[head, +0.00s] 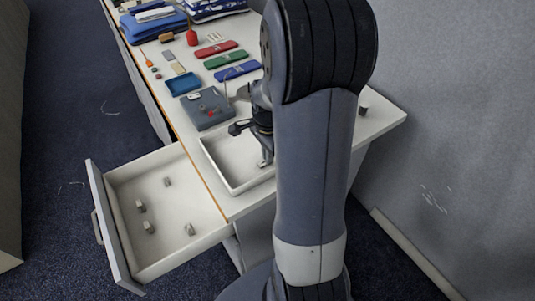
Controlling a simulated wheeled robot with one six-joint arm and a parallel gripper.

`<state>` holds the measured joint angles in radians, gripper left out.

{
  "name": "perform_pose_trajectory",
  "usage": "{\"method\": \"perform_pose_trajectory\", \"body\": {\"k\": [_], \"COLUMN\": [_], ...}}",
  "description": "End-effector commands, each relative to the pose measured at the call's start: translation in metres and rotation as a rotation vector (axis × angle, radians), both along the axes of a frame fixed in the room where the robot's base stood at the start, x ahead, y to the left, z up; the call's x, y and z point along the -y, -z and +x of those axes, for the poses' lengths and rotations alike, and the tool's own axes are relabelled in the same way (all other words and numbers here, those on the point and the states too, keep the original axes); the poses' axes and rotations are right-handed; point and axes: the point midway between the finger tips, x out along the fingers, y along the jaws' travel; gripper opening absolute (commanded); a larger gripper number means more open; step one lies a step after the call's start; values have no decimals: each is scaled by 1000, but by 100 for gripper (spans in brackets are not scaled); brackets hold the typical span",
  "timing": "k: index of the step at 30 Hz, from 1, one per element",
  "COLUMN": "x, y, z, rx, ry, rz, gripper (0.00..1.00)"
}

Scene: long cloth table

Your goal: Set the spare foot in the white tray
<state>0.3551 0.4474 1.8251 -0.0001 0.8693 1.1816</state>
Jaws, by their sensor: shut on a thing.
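The white tray (217,165) sits at the near end of the table, its right part hidden behind my arm. My gripper (265,160) points down over the right part of the tray, partly covered by my arm. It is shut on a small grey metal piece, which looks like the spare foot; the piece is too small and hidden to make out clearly. I cannot tell whether it touches the tray floor.
An open drawer (160,235) with several small grey pieces juts out at the left.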

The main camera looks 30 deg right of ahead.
Motion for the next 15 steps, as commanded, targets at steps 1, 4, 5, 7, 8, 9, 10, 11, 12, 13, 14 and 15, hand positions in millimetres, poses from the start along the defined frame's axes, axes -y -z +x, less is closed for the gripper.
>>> {"method": "perform_pose_trajectory", "body": {"k": [1, 4, 5, 7, 8, 9, 10, 11, 12, 13, 14, 15], "x": [0, 0, 0, 0, 0, 0, 0, 0, 0, 0, 0, 0], "y": [3, 4, 4, 4, 4, 4, 5, 5, 4, 4, 4, 4], "z": [0, 0, 0, 0, 0, 0, 0, 0, 0, 0, 0, 0], "rx": [-1, 1, 1, 1, 1, 1, 1, 1, 1, 1, 1, 1], "ry": [0, 0, 0, 0, 0, 0, 0, 0, 0, 0, 0, 0], "rz": [0, 0, 0, 0, 0, 0, 0, 0, 0, 0, 0, 0], "gripper": [0, 0, 0, 0, 0, 0, 0, 9, 12, 15, 17, 20]}}
